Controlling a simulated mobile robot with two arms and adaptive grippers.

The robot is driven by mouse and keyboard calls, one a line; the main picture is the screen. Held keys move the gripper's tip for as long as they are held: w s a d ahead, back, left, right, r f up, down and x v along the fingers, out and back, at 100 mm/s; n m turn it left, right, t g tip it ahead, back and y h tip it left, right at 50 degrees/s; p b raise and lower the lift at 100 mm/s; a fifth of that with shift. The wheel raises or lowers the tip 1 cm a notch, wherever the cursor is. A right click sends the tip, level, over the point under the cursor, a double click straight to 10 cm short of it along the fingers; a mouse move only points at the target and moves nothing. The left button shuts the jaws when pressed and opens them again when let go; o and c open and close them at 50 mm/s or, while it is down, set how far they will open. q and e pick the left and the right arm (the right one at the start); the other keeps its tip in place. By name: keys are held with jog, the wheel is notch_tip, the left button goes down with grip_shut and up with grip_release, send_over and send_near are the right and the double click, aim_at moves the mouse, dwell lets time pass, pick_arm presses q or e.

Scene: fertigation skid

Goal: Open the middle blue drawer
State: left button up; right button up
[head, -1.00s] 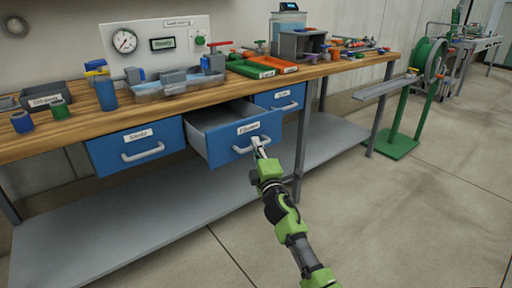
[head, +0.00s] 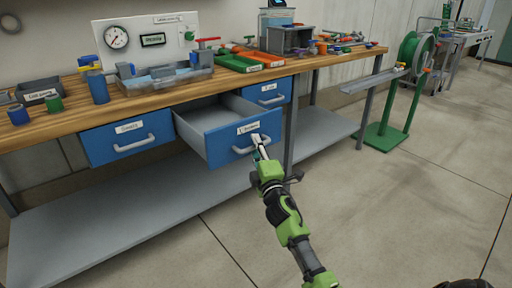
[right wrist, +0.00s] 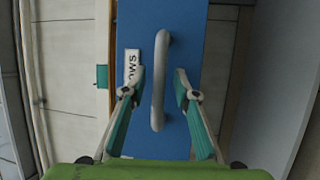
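The middle blue drawer (head: 222,153) stands pulled well out from under the bench, its grey inside showing empty where visible. Its pale bar handle (head: 241,150) and white label are on the front. My right gripper (head: 259,146) is at the right end of this handle. In the right wrist view, the handle (right wrist: 159,95) runs between the two spread fingers of the right gripper (right wrist: 160,75), with a gap on each side. The blue drawer front (right wrist: 187,30) lies behind it. My left gripper is not in view.
Closed blue drawers flank it, one at the left (head: 108,143) and one at the right (head: 266,90). The wooden bench top (head: 140,108) carries trays, a gauge panel and fittings. A grey shelf (head: 120,218) lies below. A green reel stand (head: 388,135) is at right; floor before it is clear.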

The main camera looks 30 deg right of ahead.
jog(key=shift+s, duration=0.1)
jog(key=v, duration=1.2)
